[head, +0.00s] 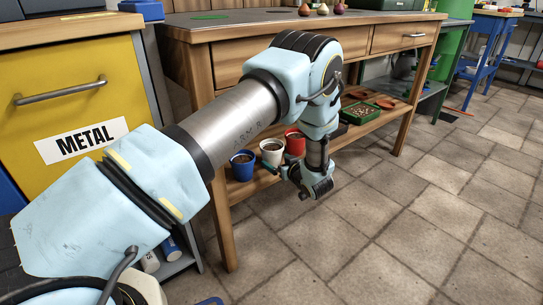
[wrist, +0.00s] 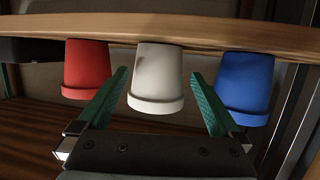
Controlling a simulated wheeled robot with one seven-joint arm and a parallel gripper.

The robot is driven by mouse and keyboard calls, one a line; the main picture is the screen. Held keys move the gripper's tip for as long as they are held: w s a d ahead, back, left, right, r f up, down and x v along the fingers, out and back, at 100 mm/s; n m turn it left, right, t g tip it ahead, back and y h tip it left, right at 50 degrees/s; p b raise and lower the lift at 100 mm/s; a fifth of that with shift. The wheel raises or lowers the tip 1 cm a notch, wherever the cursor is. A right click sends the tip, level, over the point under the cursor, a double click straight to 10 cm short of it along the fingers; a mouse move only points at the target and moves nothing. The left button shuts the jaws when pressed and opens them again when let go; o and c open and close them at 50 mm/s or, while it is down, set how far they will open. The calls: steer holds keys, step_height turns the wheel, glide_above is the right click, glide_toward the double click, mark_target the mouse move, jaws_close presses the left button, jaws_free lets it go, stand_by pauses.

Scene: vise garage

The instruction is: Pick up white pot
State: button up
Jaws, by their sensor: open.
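The white pot (head: 272,152) stands on the low wooden shelf of the workbench, between a blue pot (head: 243,165) and a red pot (head: 294,141). In the wrist view the picture is upside down, and the white pot (wrist: 156,78) is in the middle, between my two green fingers. My gripper (wrist: 160,95) is open and empty, with one finger on each side of the white pot's line. I cannot tell whether the fingertips touch any pot. In the head view my gripper (head: 273,167) is at the shelf's front, partly hidden by my wrist.
The red pot (wrist: 86,70) and blue pot (wrist: 245,85) stand close on either side of the fingers. The shelf's front edge and workbench legs (head: 222,225) are nearby. A green tray (head: 360,112) sits farther along the shelf. The tiled floor in front (head: 400,220) is clear.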

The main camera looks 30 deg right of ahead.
steer(key=b+x, duration=0.1)
steer(key=x, duration=0.4)
steer(key=shift+w+d+r+b, duration=0.1)
steer(key=shift+d+b, duration=0.05)
steer(key=shift+b, duration=0.15)
steer(key=shift+c, duration=0.2)
steer(key=c, duration=1.2)
